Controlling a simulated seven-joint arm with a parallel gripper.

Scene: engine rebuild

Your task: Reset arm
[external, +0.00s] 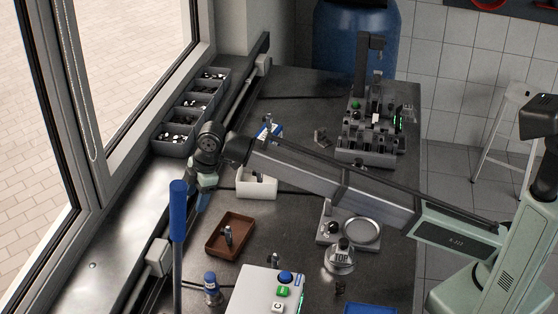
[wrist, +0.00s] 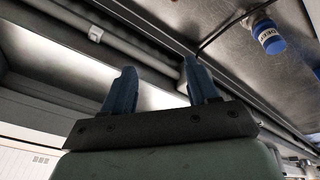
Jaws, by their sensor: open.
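My gripper (wrist: 158,88) shows in the wrist view with its two blue fingers apart and nothing between them. In the external view my arm reaches left across the bench from its base at the right. My gripper (external: 200,198) hangs at the arm's far end, above the left side of the bench, close to the long rail. The arm hides part of the bench top behind it.
A brown tray (external: 215,250) holds a small metal part. A white box (external: 257,188), a blue-capped bottle (external: 212,287), a piston marked TOP (external: 341,258) and a white button box (external: 262,290) stand nearby. A tall blue handle (external: 178,215) rises at front left. Grey bins (external: 172,148) line the window.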

